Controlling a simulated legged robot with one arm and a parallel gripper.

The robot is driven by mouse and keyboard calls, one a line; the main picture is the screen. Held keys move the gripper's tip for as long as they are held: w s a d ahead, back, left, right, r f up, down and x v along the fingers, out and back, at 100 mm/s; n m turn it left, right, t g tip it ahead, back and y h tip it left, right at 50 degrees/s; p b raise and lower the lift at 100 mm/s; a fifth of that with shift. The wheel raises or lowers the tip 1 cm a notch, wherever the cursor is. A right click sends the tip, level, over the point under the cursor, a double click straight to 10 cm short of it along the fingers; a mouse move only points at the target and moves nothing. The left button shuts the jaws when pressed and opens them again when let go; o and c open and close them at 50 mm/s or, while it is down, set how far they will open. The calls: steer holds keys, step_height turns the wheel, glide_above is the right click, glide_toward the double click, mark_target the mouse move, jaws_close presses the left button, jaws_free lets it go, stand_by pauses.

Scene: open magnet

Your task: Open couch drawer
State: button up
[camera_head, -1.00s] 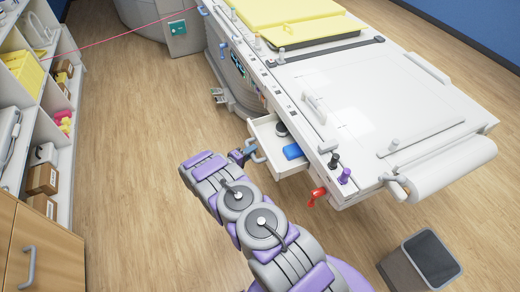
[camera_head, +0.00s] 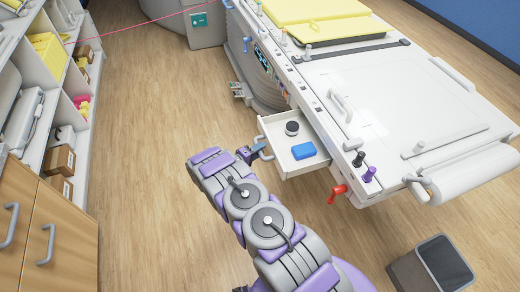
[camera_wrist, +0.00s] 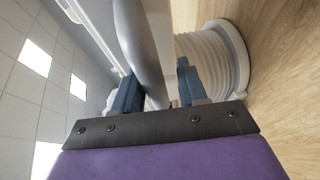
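The couch drawer (camera_head: 304,167) is a white tray that stands out from the side of the white couch (camera_head: 392,110). A round dark-topped item (camera_head: 292,128) and a blue block (camera_head: 303,151) lie in it. Its grey handle (camera_head: 263,138) is on the drawer's left side. My gripper (camera_head: 256,151) is at this handle. In the wrist view, the blue fingers of my gripper (camera_wrist: 160,90) are apart, with the grey handle bar (camera_wrist: 138,45) running between them. The bar lies close to the left finger. I cannot tell whether both fingers press on it.
A red lever (camera_head: 337,192) and black and purple knobs (camera_head: 364,167) are on the couch edge right of the drawer. A grey bin (camera_head: 432,265) stands at the lower right. Shelves (camera_head: 70,125) and a wooden cabinet (camera_head: 50,230) line the left. The floor between is clear.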

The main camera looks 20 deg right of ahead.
steer(key=shift+o, duration=0.5)
steer(key=shift+d, duration=0.15)
steer(key=p+v, duration=0.3)
steer(key=v, duration=1.3)
steer(key=shift+s+d+r, duration=0.15)
steer(key=shift+s+r, duration=0.05)
steer(key=shift+r, duration=0.15)
steer(key=shift+d, duration=0.3)
steer(key=shift+w+a, duration=0.1)
